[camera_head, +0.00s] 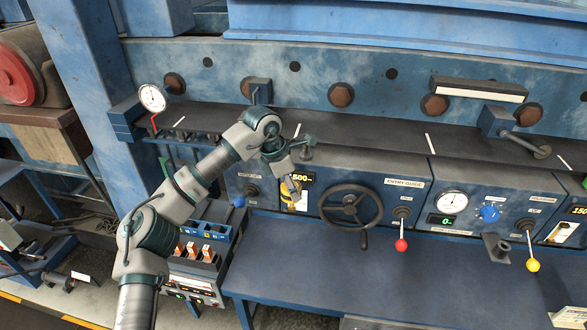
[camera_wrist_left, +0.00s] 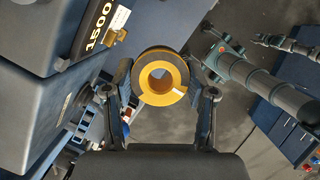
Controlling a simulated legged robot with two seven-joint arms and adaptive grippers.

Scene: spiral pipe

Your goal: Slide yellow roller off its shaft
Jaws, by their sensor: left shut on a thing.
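The yellow roller (camera_wrist_left: 161,77) is a thick ring with a dark outer band in the left wrist view. It sits between the two fingers of my left gripper (camera_wrist_left: 160,92), which is shut on it. I see through the roller's round hole, and no shaft shows in it. In the head view, my left gripper (camera_head: 287,183) points down in front of the blue console, beside the "500" label. A little yellow of the roller (camera_head: 289,197) seems to show at its tip, mostly hidden. The shaft cannot be made out. My right gripper is not in view.
A dark handwheel (camera_head: 350,207) stands just right of the gripper. A red-knobbed lever (camera_head: 401,244) and a yellow-knobbed lever (camera_head: 532,264) stick out farther right. A blue console shelf (camera_head: 380,275) lies below, mostly bare. A gauge (camera_head: 152,97) stands upper left.

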